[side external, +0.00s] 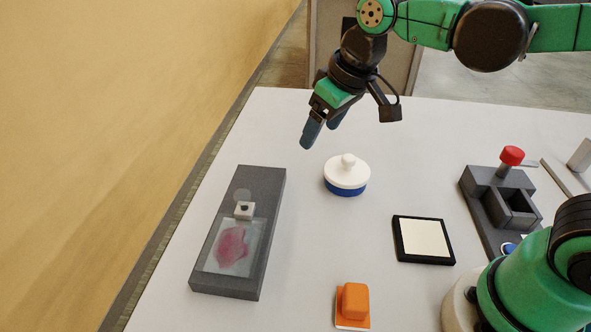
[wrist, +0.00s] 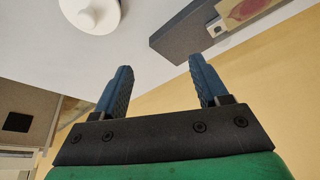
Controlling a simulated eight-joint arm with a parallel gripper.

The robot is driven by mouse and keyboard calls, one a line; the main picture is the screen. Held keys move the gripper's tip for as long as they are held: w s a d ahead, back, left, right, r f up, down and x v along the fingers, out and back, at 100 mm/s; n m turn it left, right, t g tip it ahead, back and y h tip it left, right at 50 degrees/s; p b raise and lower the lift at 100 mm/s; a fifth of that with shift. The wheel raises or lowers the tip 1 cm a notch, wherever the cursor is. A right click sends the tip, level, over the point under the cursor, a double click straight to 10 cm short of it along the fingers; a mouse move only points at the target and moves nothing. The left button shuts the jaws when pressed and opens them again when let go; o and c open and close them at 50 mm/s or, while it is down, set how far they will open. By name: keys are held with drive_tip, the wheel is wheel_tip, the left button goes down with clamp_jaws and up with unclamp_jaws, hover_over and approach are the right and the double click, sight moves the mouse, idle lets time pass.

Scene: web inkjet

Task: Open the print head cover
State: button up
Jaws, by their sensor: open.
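My gripper (side external: 322,128) is open and empty, with blue fingers pointing down above the far part of the white table. It also shows in the wrist view (wrist: 160,66), with nothing between its fingers. A long dark grey block (side external: 265,190) lies at the left of the table, with a clear panel (side external: 233,247) over a pink patch and a small white piece (side external: 244,210). Its end shows at the upper right of the wrist view (wrist: 185,31). My gripper is apart from it, beyond its far end and to the right. I cannot tell which part is the print head cover.
A white-knobbed round lid on a blue base (side external: 347,176) stands near below my gripper. A black-framed pale pad (side external: 424,239), an orange block (side external: 353,304) and a dark grey fixture with a red knob (side external: 512,156) lie rightward. A yellow wall (side external: 130,120) borders the left.

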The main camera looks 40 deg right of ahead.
drive_tip(key=w+a+n+g, duration=0.2)
drive_tip(key=w+a, duration=0.1)
drive_tip(key=a, duration=0.2)
drive_tip(key=n+g, duration=0.1)
drive_tip(key=g, duration=0.1)
hover_over(242, 194)
drive_tip(key=f, duration=0.3)
drive_tip(key=shift+d+f+h, duration=0.2)
drive_tip(key=shift+f+h, duration=0.2)
drive_tip(key=shift+a+f+n, duration=0.2)
drive_tip(key=shift+f+n, duration=0.1)
drive_tip(key=shift+f, duration=2.7)
clamp_jaws()
